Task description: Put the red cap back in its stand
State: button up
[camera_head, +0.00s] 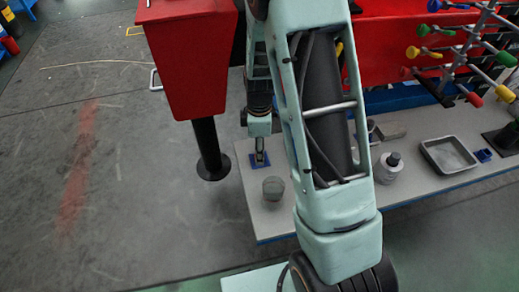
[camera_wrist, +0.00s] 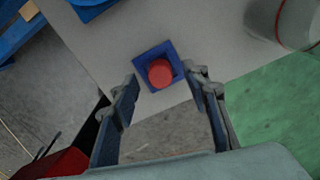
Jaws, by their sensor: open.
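The red cap (camera_wrist: 160,73) shows in the wrist view within the outline of a square blue stand (camera_wrist: 146,58). It looks seated in the stand, though its depth is hard to judge from above. My gripper (camera_wrist: 165,88) is open, with one finger on each side of the stand's near part and a clear gap between the fingers and the cap. In the head view my gripper (camera_head: 259,156) points down over the blue stand (camera_head: 254,166) on the grey bench. The cap cannot be made out there.
A grey translucent cup (camera_head: 273,188) stands near the stand; it also shows in the wrist view (camera_wrist: 280,22). A bottle (camera_head: 388,168), a grey tray (camera_head: 449,155) and a small blue block (camera_head: 483,155) lie right. A red box on a black post (camera_head: 207,145) stands left.

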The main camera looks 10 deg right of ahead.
jog(key=shift+r+p, duration=1.3)
jog(key=shift+r, duration=1)
notch_tip(320, 180, up, 12)
